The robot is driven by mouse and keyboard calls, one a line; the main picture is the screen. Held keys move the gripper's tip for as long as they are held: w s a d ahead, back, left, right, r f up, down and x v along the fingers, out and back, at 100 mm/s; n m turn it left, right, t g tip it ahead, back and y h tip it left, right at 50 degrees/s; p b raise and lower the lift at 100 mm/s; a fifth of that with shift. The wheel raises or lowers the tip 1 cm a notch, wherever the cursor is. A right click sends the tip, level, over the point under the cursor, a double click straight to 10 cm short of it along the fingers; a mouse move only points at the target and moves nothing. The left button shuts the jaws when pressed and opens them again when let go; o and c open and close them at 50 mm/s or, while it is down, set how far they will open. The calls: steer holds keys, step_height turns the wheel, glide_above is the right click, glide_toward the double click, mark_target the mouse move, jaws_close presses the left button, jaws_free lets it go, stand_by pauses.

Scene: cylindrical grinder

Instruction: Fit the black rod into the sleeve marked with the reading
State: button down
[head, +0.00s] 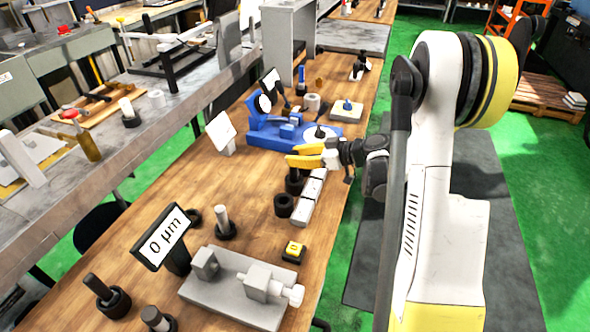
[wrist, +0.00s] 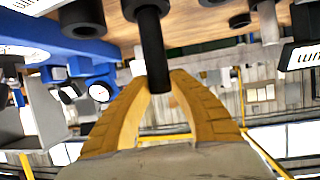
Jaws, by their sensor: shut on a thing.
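My gripper (head: 300,156) has yellow fingers and sits above the right side of the bench. In the wrist view the fingers (wrist: 157,82) are shut on the black rod (wrist: 157,60). A black sleeve with an open hole (wrist: 84,18) shows beside the rod in the wrist view. The display (head: 163,237) reads 0 µm.
A grey fixture (head: 235,290) stands at the front, with a small yellow block (head: 293,251) nearby. Rods stand in black bases, one front left (head: 108,297) and one near the display (head: 223,222). The blue grinder (head: 262,132) stands behind my gripper.

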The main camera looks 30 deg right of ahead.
steer(key=shift+f+b, duration=0.9)
steer(key=shift+f, duration=1)
steer(key=shift+f, duration=0.15)
steer(key=c, duration=1.3)
jaws_free()
